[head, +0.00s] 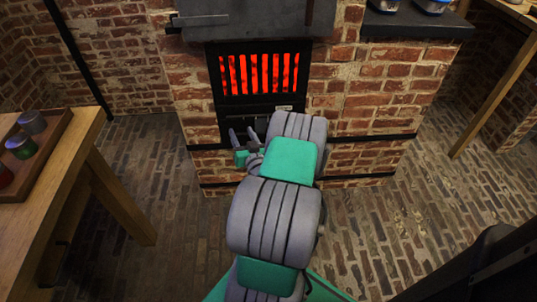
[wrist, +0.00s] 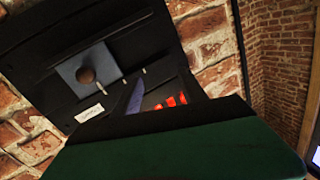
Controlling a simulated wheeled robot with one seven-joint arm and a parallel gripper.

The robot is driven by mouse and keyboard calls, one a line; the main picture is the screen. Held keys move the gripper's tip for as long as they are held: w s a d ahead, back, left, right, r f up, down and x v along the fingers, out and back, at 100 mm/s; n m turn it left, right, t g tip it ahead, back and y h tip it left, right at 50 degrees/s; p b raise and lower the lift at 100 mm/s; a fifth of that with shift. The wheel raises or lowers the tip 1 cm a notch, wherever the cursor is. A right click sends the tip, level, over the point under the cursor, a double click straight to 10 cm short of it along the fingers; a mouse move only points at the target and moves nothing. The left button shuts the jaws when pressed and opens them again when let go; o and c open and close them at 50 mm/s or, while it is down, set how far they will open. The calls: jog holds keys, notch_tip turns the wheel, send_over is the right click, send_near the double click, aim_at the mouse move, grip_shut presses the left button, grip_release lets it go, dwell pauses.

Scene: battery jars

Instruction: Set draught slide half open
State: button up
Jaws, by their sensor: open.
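The draught slide is a grey-blue plate (wrist: 72,68) with a round brown knob (wrist: 87,75), set in a dark metal panel (wrist: 125,42) in the wrist view. Small pale marks (wrist: 125,83) lie beside the plate along its track. In the head view the slide area below the glowing grate (head: 260,73) is dark and partly hidden by my arm. My gripper (head: 243,135) is open at the furnace's lower front, with its fingers apart and nothing seen between them. In the wrist view a grey finger shows beside the panel, apart from the knob.
A white label (wrist: 89,114) is on the panel. The brick furnace (head: 375,85) stands ahead, with a dark ledge (head: 415,27) at right holding jars. A wooden table (head: 85,130) with a tray of jars (head: 50,150) is at left.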

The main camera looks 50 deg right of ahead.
jog(key=s+d+f+m+g+h, duration=0.3)
jog(key=s+d+f+m+h, duration=0.15)
jog(key=s, duration=0.35)
jog(key=x, duration=0.5)
jog(key=f+p+x, duration=0.1)
jog(key=x, duration=0.2)
jog(key=shift+s+d, duration=0.2)
grip_shut()
dwell(0.6)
